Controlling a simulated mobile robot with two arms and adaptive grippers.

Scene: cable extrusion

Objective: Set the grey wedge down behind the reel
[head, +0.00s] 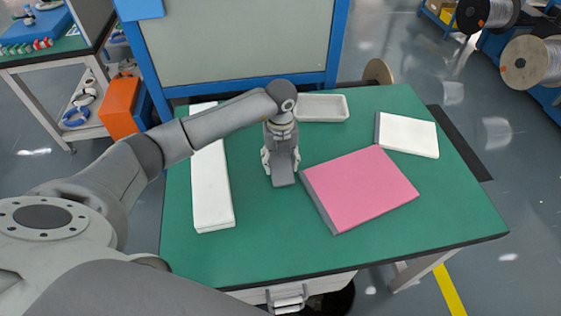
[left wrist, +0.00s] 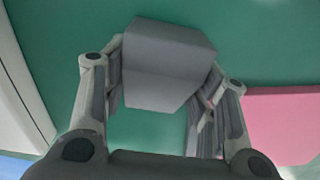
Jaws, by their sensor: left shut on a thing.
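My left gripper (head: 281,163) points down over the middle of the green table and is shut on the grey wedge (head: 283,178). In the left wrist view, the wedge (left wrist: 168,62) sits between the two fingers of the left gripper (left wrist: 165,85), with green surface around it. I cannot tell whether it touches the table. A wooden reel (head: 378,72) shows in part at the table's back edge, right of the white tray; its lower part is hidden. My right gripper is not in view.
On the green table (head: 270,235) lie a long white box (head: 212,190) at left, a pink box (head: 360,185) right of the gripper, a white box (head: 408,135) at back right and a shallow tray (head: 322,108) at the back. A blue-framed panel (head: 240,40) stands behind.

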